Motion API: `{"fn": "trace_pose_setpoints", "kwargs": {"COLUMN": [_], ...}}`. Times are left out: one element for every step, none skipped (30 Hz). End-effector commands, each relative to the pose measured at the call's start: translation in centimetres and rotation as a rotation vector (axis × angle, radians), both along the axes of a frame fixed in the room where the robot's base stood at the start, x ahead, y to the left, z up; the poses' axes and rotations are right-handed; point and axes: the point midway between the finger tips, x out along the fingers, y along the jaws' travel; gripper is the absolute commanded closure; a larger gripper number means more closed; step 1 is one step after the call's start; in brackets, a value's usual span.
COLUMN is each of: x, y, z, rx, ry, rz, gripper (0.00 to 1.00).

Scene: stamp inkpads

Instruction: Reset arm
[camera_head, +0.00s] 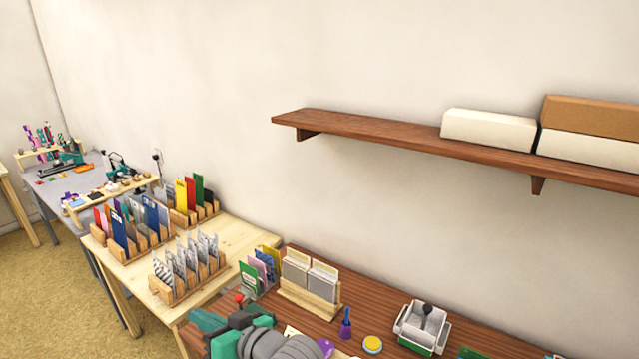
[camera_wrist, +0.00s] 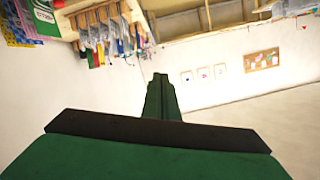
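My gripper (camera_wrist: 160,112) shows in the wrist view as green parts with a dark pad across the lower middle and a narrower green part beyond it. Any gap between the fingers is hidden from this angle, and no held object is visible. In the head view, grey and teal parts of my arm (camera_head: 270,343) show at the bottom edge, in front of the brown table (camera_head: 370,322). The fingertips cannot be made out there.
A purple stamp (camera_head: 346,325), a yellow round pad (camera_head: 373,344) and a white tray (camera_head: 421,327) stand on the brown table. Wooden card racks (camera_head: 310,300) stand behind. A wall shelf (camera_head: 390,130) holds boxes.

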Motion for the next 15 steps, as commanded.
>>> {"fn": "trace_pose_setpoints", "kwargs": {"x": [-0.1, -0.1, 0.0, 0.0, 0.1, 0.1, 0.1, 0.1, 0.1, 0.1, 0.1, 0.1, 0.1, 0.0, 0.0], "y": [0.7, 0.9, 1.1, 1.2, 1.2, 1.2, 1.1, 1.0, 0.8, 0.7, 0.5, 0.2, -0.1, -0.3, -0.8], "z": [0.9, 1.5, 2.2, 2.6, 3.1, 3.6, 3.9, 4.2, 4.4, 4.6, 4.7, 4.8, 4.8, 4.8, 4.6], "rx": [0.059, 0.091, 0.131, 0.161, 0.19, 0.228, 0.254, 0.281, 0.314, 0.338, 0.363, 0.392, 0.414, 0.433, 0.458], "ry": [-0.015, -0.026, -0.04, -0.05, -0.059, -0.07, -0.077, -0.083, -0.092, -0.097, -0.102, -0.107, -0.111, -0.113, -0.117], "rz": [-0.015, -0.024, -0.041, -0.053, -0.068, -0.086, -0.103, -0.119, -0.141, -0.159, -0.177, -0.202, -0.222, -0.241, -0.27], "gripper": [1.0, 1.0, 1.0, 1.0, 1.0, 1.0, 1.0, 1.0, 1.0, 1.0, 1.0, 1.0, 1.0, 1.0, 1.0]}}
